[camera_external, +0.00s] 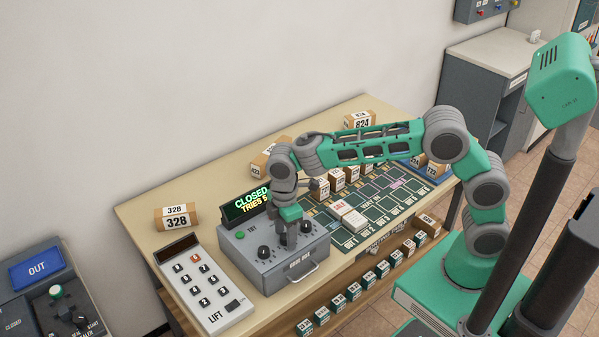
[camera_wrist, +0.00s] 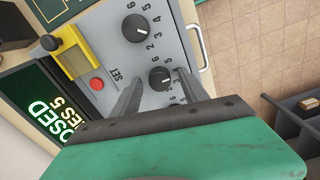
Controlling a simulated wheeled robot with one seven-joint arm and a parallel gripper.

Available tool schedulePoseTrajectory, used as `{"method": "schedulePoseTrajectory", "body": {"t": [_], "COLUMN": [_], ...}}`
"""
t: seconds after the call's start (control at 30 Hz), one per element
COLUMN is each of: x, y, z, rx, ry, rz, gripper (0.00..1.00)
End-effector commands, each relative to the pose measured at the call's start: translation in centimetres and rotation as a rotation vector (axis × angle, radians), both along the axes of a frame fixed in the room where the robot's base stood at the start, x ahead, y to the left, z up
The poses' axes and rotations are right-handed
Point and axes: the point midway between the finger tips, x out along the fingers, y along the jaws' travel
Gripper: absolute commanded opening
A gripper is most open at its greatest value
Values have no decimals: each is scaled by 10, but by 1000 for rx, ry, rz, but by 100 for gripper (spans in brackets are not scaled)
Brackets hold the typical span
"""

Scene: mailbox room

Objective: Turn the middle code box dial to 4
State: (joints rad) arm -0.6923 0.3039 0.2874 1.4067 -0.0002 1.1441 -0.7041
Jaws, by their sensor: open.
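The grey code box (camera_external: 268,262) stands on the table with its dials on top. In the wrist view the middle dial (camera_wrist: 160,78) is a round black knob with a white pointer mark and printed numbers around it. Its pointer is toward the handle side; I cannot read the exact number. My gripper (camera_wrist: 161,75) is open, pointing down, with one finger on each side of this dial; I cannot tell whether they touch it. In the external view my gripper (camera_external: 288,238) covers the middle dial. The right dial (camera_wrist: 135,28) and the left dial (camera_external: 264,252) are beside it.
A display (camera_external: 245,203) behind the dials reads CLOSED, TRIES 5. A red SET button (camera_wrist: 96,84) and a green button (camera_external: 240,235) are on the box. A handle (camera_external: 301,273) juts from its front. A LIFT keypad (camera_external: 205,287) stands left, with parcels (camera_external: 177,217) behind.

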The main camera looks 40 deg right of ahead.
Motion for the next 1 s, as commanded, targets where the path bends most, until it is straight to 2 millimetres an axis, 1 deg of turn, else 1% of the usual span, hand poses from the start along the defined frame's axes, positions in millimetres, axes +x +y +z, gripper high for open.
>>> {"method": "schedulePoseTrajectory", "body": {"t": [0.07, 0.13, 0.3, 0.4, 0.53, 0.87, 0.93, 0.97, 1.0], "x": [1, 1, 1, 1, 0, 0, 2, 4, 6], "y": [1, 1, 1, 1, 1, 0, -11, -21, -39], "z": [7, 19, 54, 69, 77, 78, 82, 85, 90], "rx": [3, 4, 4, 3, 2, 2, 7, 12, 23], "ry": [-4, -5, -5, -4, -2, -2, -9, -15, -27], "rz": [0, 0, 1, 1, 1, -2, -37, -69, -131], "gripper": [52, 52, 52, 52, 52, 52, 52, 52, 52]}}
